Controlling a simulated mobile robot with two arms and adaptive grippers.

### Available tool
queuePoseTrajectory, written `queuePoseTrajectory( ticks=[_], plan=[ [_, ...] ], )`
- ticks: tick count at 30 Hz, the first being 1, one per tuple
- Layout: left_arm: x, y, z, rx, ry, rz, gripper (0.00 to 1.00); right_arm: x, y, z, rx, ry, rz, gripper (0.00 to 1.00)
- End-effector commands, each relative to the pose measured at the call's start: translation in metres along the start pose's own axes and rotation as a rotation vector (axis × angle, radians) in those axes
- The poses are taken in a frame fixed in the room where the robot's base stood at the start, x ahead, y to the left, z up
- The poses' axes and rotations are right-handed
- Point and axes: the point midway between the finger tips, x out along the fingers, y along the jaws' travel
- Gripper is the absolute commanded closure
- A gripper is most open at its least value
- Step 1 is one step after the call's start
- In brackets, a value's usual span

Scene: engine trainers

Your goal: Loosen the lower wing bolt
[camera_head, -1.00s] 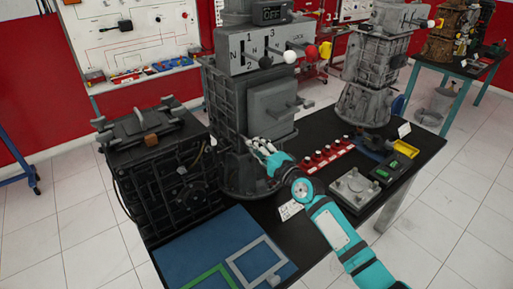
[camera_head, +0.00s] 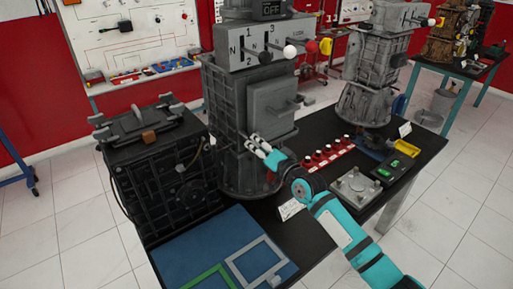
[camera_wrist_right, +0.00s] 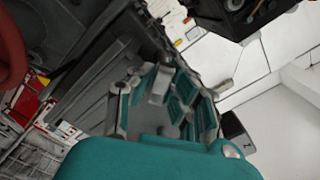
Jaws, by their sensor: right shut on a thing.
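The tall grey machine (camera_head: 225,110) stands on the black table, with a square cover plate (camera_head: 270,105) on its side. My right gripper (camera_head: 254,143) is at the machine's side, low and left of this plate. Its fingers are shut on a small grey piece (camera_wrist_right: 160,84), seen between the teal-padded fingers in the right wrist view (camera_wrist_right: 165,98). It appears to be the lower wing bolt; in the head view the fingers largely hide it. Another wing-like bolt (camera_head: 297,99) sticks out from the cover plate. My left gripper is not in view.
A black machine (camera_head: 165,180) stands close on the left. A blue mat (camera_head: 195,240) with green and grey frames lies in front. Red parts in a row (camera_head: 325,155) and a grey plate (camera_head: 355,187) lie at right, near my right arm.

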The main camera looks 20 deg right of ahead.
Motion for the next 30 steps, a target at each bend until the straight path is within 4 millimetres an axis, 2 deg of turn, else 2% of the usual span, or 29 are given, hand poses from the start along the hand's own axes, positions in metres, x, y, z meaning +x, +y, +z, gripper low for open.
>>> queuePoseTrajectory(
  ticks=[18,30],
  plan=[
    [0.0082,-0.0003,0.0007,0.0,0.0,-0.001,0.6,0.0001,-0.0011,-0.0003,-0.584,0.001,-0.003,1.0],
    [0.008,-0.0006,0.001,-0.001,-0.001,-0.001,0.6,0.0002,-0.0011,-0.0006,-0.874,0.001,-0.002,1.0]
  ],
)
